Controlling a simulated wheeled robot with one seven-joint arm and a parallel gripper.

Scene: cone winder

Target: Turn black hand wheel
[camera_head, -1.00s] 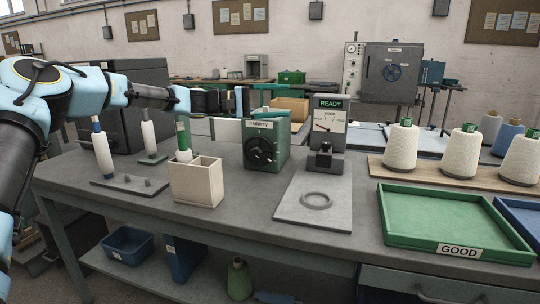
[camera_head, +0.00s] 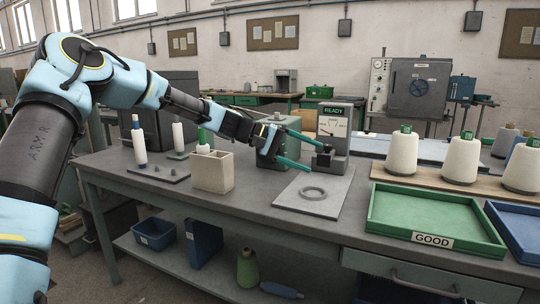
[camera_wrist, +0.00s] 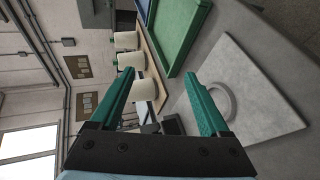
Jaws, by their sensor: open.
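The green box (camera_head: 284,122), which carries the round black wheel on its front, stands at the middle of the bench. My gripper (camera_head: 311,158) is in front of it and hides that front, so I cannot see the black wheel now. The gripper is open and empty, its teal fingers pointing right toward the READY gauge stand. I cannot tell whether it touches anything. In the wrist view the open fingers (camera_wrist: 160,78) frame white cones and the bench, with no wheel in sight.
A cream box (camera_head: 212,172) stands left. The green GOOD tray (camera_head: 435,220) and white cones (camera_head: 402,155) are at right.

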